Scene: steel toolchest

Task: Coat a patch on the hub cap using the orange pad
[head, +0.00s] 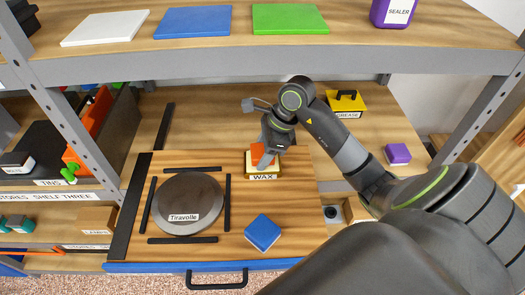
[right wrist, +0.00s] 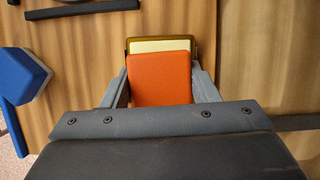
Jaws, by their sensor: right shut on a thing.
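The hub cap (head: 187,197) is a round grey disc labelled "Tiravolle", lying flat on the wooden work surface between dark strips. The orange pad (head: 257,150) is held in my right gripper (head: 266,158); in the right wrist view the pad (right wrist: 160,80) sits between both fingers (right wrist: 161,88). The wax tin (head: 264,176), with a pale yellow top and a "WAX" label, stands right of the hub cap. The pad is over the tin; the tin's pale top (right wrist: 158,45) shows behind it. I cannot tell whether they touch. My left gripper is out of view.
A blue block (head: 263,233) lies in front of the wax tin. A yellow grease container (head: 346,101) and a purple block (head: 398,154) stand to the right. A shelf overhead holds white, blue and green (head: 290,18) slabs. Steel uprights frame both sides.

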